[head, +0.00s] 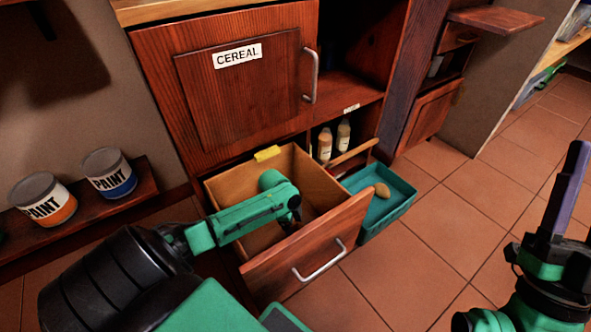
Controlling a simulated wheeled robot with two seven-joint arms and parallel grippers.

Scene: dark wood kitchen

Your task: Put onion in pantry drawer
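The pantry drawer (321,237) is pulled open below the cereal cupboard, with a metal handle on its front. My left arm reaches over it, and my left gripper (289,225) points down inside, near the drawer's front wall. Its fingers are small, dark and partly hidden, so I cannot tell what they hold. A brown rounded item (382,190), perhaps an onion or potato, lies in a teal bin to the right of the drawer. No other onion is visible; part of the drawer's floor is hidden by my arm. My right gripper (572,190) is raised at the right edge, away from the drawer.
The teal bin (403,205) stands on the tiled floor close to the drawer. The cereal cupboard door (240,85) is above, shut. Two bottles (325,145) stand on a low shelf behind. Paint cans (42,200) sit on a shelf at left. The floor at right is clear.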

